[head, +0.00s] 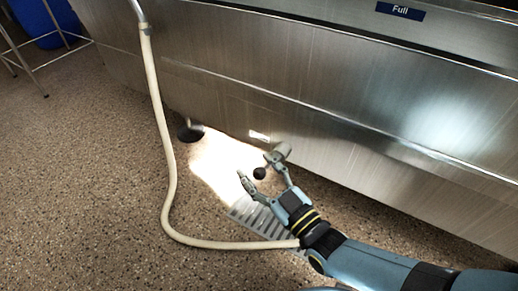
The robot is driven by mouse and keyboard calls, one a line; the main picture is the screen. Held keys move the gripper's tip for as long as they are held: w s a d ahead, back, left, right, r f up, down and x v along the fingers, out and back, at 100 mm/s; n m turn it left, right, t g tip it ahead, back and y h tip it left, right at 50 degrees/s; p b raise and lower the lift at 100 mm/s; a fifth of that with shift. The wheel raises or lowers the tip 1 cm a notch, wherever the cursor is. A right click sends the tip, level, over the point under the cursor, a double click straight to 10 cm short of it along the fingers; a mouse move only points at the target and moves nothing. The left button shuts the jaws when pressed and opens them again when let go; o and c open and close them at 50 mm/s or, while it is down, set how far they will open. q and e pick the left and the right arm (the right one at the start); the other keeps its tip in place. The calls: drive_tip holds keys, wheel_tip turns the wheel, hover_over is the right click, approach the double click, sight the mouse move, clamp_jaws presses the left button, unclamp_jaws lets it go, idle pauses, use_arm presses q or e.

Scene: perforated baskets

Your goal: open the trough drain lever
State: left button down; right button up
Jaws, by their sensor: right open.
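The steel trough (300,75) runs across the upper part of the head view. A short grey drain fitting (281,151) sticks out below its lower edge. A black ball knob (260,174), apparently the end of the drain lever, shows just below and left of the fitting. My right gripper (256,168) comes in from the lower right with its fingers spread. The knob appears between the fingers; I cannot tell whether they touch it. The lever's shaft is mostly hidden by the gripper, so its angle is unclear. My left gripper is out of view.
A floor grate (262,221) lies below the gripper. A dark round foot (191,131) stands under the trough.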

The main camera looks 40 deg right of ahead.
wheel_tip(320, 180, up, 10)
drive_tip(key=shift+f, duration=0.1)
idle(0.4)
